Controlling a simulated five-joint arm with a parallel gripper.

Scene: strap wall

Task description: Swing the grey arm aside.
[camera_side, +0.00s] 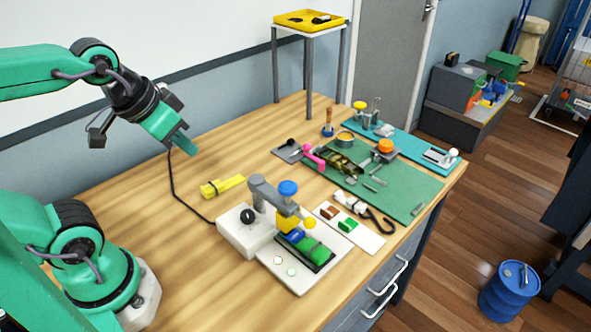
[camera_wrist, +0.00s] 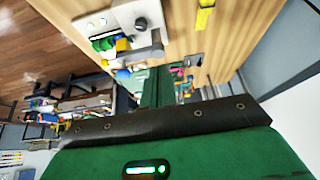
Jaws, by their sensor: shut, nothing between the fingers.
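The grey arm (camera_side: 268,193) is raised on a white box (camera_side: 240,236) and reaches over a white plate (camera_side: 290,276). Near its end are a blue cap (camera_side: 288,187), a yellow block (camera_side: 287,222) and a yellow ball (camera_side: 310,223). Below it, a black holder carries a green piece (camera_side: 312,250). The grey arm also shows in the wrist view (camera_wrist: 148,52), beyond my fingers. My gripper (camera_side: 188,146) is shut and empty, in the air to the left of the grey arm, clearly apart from it.
A black knob (camera_side: 248,216) stands up from the white box. A yellow piece (camera_side: 223,186) lies behind the box. A green mat (camera_side: 415,192) with several small parts is at right. Bare wooden table lies on the left.

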